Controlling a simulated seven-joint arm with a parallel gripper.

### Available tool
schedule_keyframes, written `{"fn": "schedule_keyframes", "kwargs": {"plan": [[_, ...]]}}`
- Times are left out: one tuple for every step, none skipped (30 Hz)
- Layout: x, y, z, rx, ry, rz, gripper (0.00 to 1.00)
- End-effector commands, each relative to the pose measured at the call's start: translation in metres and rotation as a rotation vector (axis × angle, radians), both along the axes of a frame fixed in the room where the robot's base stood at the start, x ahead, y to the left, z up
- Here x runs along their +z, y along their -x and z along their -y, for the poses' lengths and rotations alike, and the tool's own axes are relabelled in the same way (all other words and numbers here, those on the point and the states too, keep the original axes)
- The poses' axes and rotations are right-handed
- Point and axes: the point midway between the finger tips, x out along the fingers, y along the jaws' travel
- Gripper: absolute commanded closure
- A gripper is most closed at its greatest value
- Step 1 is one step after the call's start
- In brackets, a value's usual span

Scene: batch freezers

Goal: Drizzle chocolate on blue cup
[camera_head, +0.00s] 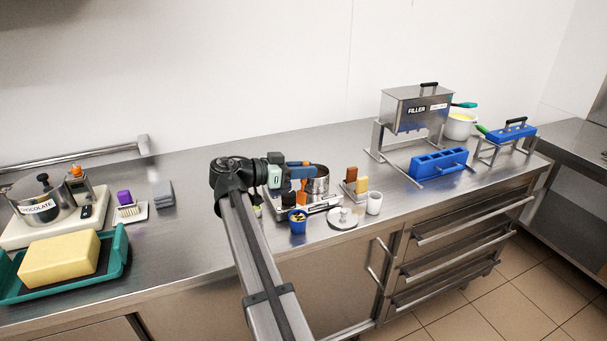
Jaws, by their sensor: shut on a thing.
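The blue cup (298,223) stands upright near the counter's front edge, with something yellow and dark inside. My gripper (296,171) is above and behind it, near a small steel pot (319,184). It is shut on a blue-handled thing (300,173); whether this handle belongs to the pot cannot be told. An orange piece (302,191) hangs below the gripper, partly hidden. A steel pot labelled CHOCOLATE (40,207) stands on a pale base at the far left. No chocolate stream is visible.
A round steel lid (342,218) and a white cup (374,204) stand right of the blue cup. A teal tray (115,262) with a yellow block is at left. A steel filler (416,110) and blue mould (438,163) stand at right. Counter between tray and blue cup is mostly clear.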

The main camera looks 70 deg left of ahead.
Motion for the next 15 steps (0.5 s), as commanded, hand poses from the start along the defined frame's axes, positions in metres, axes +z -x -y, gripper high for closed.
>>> {"fn": "schedule_keyframes", "kwargs": {"plan": [[0.004,0.0,0.0,0.0,-0.001,0.0,1.0],[0.006,0.0,0.0,0.0,-0.001,0.0,1.0],[0.009,0.0,0.0,0.0,-0.001,0.0,1.0],[0.011,0.0,0.0,0.0,0.0,0.0,1.0],[0.012,0.0,0.0,0.0,0.0,0.0,1.0],[0.015,0.0,0.0,0.0,0.0,0.0,1.0],[0.017,0.0,0.0,0.0,0.0,0.0,1.0],[0.018,0.0,0.0,0.0,0.0,0.0,1.0],[0.021,0.0,0.0,0.0,0.0,0.0,1.0],[0.023,0.0,0.0,0.0,0.0,0.0,1.0],[0.025,0.0,0.0,0.0,0.0,0.0,1.0],[0.028,0.0,0.0,0.0,-0.001,0.0,1.0],[0.03,0.0,0.0,0.0,-0.001,0.0,1.0],[0.032,0.0,0.0,0.0,-0.001,0.0,1.0],[0.034,0.0,0.0,0.0,-0.001,0.0,1.0]]}}
